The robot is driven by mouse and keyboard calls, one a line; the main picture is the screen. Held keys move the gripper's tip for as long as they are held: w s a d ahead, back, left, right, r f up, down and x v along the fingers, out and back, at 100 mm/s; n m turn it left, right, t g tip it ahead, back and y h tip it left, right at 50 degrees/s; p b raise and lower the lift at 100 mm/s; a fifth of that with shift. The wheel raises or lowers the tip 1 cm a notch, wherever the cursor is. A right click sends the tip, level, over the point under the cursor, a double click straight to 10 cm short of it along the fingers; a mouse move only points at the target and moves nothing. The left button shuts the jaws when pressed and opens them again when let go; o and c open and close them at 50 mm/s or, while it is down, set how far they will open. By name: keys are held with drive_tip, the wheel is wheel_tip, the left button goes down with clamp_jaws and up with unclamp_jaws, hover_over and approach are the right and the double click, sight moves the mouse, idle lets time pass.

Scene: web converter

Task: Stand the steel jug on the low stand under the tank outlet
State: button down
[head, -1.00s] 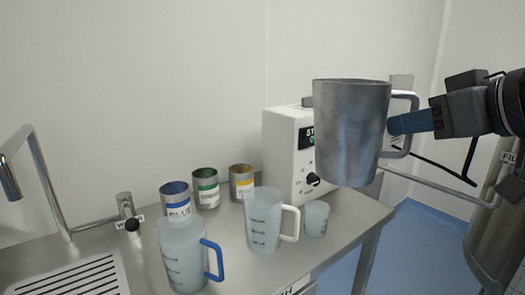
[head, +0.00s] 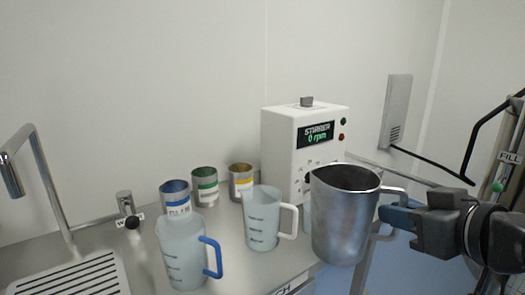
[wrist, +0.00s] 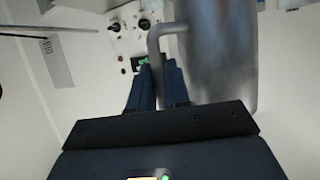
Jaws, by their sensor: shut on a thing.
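The steel jug (head: 342,222) is upright at the right of the head view, in front of the stirrer and the bench's right end. My gripper (head: 392,212) is shut on its handle from the right. In the wrist view the fingers (wrist: 158,85) close around the handle beside the jug's body (wrist: 215,50). The jug's base overlaps the bench edge in the picture; it appears held in the air. A tank with a "FILL" label (head: 508,157) shows partly at the right edge. Its outlet and the low stand cannot be made out.
A white stirrer box (head: 285,140) stands at the bench's back right. A clear jug with a white handle (head: 262,220), one with a blue handle (head: 180,255) and several labelled tins (head: 205,187) stand on the bench (head: 140,262). A wall box (head: 397,105) is behind.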

drive_tip(key=s+f+m+h, duration=0.1)
drive_tip(key=s+f+h, duration=0.1)
drive_tip(key=f, duration=1.7)
drive_tip(key=s+f+m+h, duration=0.2)
drive_tip(key=s+f, duration=0.1)
drive_tip(key=f, duration=1.6)
drive_tip(key=shift+s+d+f+m+t, duration=0.2)
drive_tip(key=shift+s+m+t, duration=0.1)
drive_tip(key=shift+t, duration=0.1)
drive_tip(key=shift+a, duration=0.1)
drive_tip(key=shift+r, duration=0.1)
